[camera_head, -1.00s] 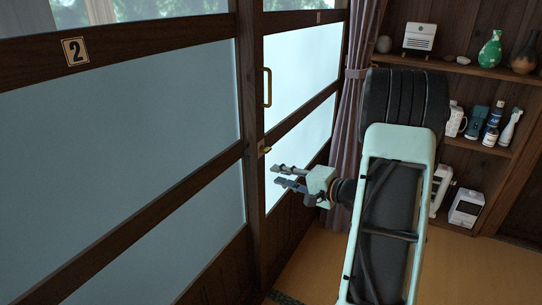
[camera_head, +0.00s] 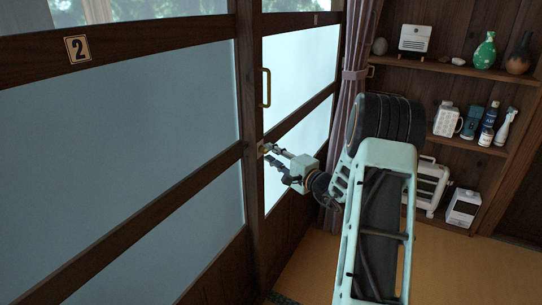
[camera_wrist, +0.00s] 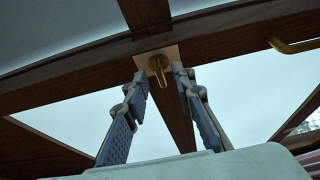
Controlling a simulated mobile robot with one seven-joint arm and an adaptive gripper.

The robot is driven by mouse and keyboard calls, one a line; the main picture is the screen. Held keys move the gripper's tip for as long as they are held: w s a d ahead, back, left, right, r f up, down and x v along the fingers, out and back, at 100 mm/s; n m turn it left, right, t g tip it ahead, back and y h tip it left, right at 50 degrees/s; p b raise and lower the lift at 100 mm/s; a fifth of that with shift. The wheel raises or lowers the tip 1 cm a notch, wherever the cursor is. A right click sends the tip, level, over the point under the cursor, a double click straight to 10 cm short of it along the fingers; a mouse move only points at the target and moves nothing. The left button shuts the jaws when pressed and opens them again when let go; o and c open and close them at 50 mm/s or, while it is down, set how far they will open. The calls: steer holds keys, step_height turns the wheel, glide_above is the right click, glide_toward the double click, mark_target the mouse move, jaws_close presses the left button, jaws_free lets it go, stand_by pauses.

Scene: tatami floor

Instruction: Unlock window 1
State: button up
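The window lock, a small brass latch on a square plate, shows in the wrist view (camera_wrist: 158,64) on the dark wooden frame. In the head view, the lock (camera_head: 263,148) is on the upright post below the brass handle, partly hidden by my gripper. My gripper (camera_head: 270,156) is at the post, its tips close to the lock. In the wrist view my gripper (camera_wrist: 160,78) is open and empty, one finger on each side of the latch. I cannot tell if it touches. Window 1 seems to be the bright right pane (camera_head: 300,120); its number plate is too oblique to read.
The window marked 2 (camera_head: 140,130) fills the left. A brass handle (camera_head: 266,88) sticks out above the lock and also shows in the wrist view (camera_wrist: 294,45). A curtain (camera_head: 352,75) hangs right of the windows, near my arm. Shelves (camera_head: 465,68) with several items stand at the right.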

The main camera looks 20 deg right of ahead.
steer(key=shift+w+a, duration=0.1)
steer(key=shift+w, duration=0.15)
jaws_close()
